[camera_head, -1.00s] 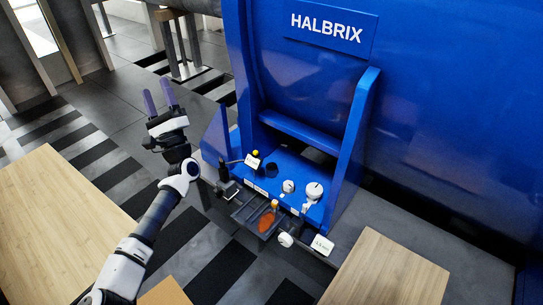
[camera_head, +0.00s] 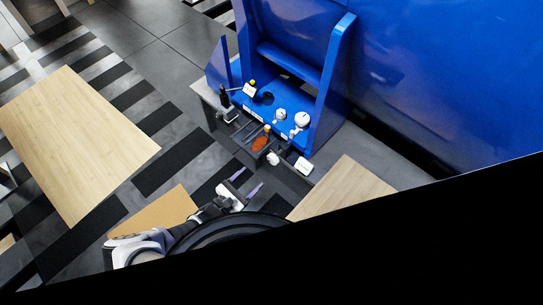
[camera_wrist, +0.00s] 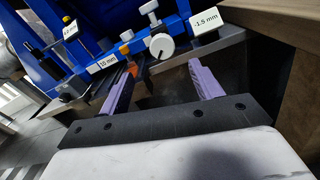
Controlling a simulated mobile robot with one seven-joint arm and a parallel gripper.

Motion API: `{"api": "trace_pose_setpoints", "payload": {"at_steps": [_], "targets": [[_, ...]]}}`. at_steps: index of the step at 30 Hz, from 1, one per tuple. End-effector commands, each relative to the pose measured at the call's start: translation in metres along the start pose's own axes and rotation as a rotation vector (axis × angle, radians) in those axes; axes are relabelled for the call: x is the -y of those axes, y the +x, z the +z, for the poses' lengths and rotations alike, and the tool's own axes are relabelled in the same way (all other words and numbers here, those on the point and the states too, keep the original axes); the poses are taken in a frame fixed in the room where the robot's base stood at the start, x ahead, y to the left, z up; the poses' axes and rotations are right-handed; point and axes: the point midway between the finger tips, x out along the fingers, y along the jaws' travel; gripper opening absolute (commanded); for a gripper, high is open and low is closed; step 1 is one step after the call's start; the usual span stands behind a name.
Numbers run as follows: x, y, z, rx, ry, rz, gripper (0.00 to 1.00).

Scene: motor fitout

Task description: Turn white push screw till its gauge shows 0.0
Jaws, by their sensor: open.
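The white push screw (camera_wrist: 160,46) shows as a round white knob on the front of the blue fixture, in the wrist view ahead of my fingers and between them. It also shows in the head view (camera_head: 273,159). The white gauge sign (camera_wrist: 205,21) to its right reads -1.5 mm; in the head view the sign (camera_head: 304,165) is too small to read. My gripper (camera_wrist: 162,64) is open and empty, its two purple fingers pointing towards the knob. In the head view my gripper (camera_head: 250,180) is below the knob, apart from it.
A reddish-brown patch (camera_head: 260,144) lies left of the screw. A wooden top (camera_head: 345,188) stands close right; another wooden table (camera_head: 80,135) is left.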

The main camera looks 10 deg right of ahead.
Motion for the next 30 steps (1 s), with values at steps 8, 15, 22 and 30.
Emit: {"api": "trace_pose_setpoints", "payload": {"at_steps": [8,15,22,30], "targets": [[0.006,0.028,-0.002,-0.004,0.002,-0.016,0.65],[0.005,0.080,-0.002,-0.002,0.000,-0.010,0.65],[0.005,0.119,-0.003,-0.004,0.001,-0.010,0.65],[0.004,0.136,-0.003,-0.005,0.001,-0.008,0.65]]}}
